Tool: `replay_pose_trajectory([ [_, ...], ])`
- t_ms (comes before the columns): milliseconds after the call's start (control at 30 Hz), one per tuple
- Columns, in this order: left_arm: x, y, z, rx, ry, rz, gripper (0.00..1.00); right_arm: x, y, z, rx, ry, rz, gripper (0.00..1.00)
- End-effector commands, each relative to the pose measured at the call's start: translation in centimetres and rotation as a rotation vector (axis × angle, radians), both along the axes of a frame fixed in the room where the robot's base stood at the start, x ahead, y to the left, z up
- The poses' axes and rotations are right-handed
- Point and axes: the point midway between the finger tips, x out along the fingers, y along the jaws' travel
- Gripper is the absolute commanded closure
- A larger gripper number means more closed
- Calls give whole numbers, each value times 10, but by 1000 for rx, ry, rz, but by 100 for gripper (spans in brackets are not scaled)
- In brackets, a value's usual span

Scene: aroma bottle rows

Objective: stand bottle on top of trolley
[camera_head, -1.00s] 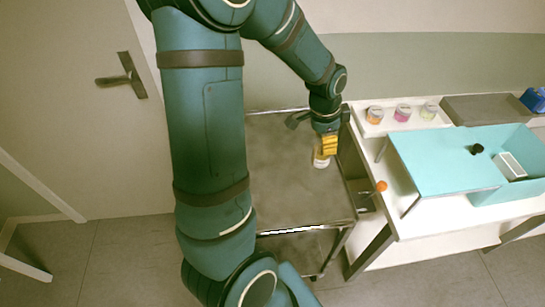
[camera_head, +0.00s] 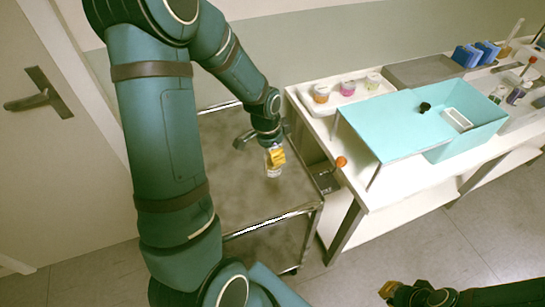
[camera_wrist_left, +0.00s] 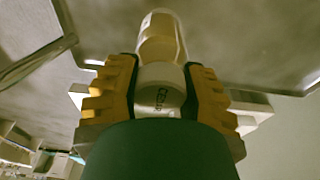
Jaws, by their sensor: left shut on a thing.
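My left gripper (camera_head: 276,157) is over the top of the grey trolley (camera_head: 225,195), near its right side, pointing down. It is shut on a pale bottle (camera_head: 274,173). In the left wrist view the bottle (camera_wrist_left: 160,92) sits between the yellow fingers, with dark lettering that seems to read CEDAR. The bottle looks about upright; I cannot tell whether its base touches the trolley top. My right gripper (camera_head: 390,289) shows only partly at the bottom right, away from the trolley, and its opening is unclear.
A white table stands right of the trolley, with a tray of small jars (camera_head: 348,90), a turquoise box (camera_head: 470,120) and a grey block (camera_head: 424,71). An orange ball-topped item (camera_head: 341,162) is at the trolley's right edge. The trolley top left of the bottle is clear.

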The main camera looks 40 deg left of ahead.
Motion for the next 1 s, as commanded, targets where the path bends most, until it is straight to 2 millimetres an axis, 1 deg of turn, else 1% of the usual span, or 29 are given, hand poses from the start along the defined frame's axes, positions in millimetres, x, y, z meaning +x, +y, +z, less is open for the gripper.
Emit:
replay_pose_trajectory([
  [33,0,0,-10,-1,3,0,100,-1,0,-3,0,2,1,100],
  [133,0,0,-21,-1,1,1,100,-1,0,-5,0,3,2,100],
  [367,0,0,-21,0,-1,0,100,-1,0,-4,0,3,2,100],
  [500,0,0,-24,0,-1,0,100,-2,0,-8,1,5,4,100],
  [533,0,0,-25,0,0,0,52,-2,0,-8,2,6,4,100],
  [600,0,0,-24,0,0,0,32,-2,0,-7,1,5,4,100],
  [867,0,0,-24,0,0,0,32,-2,0,-7,1,5,4,100],
  [1000,0,0,-19,0,0,0,32,-1,0,-3,0,3,2,100],
])
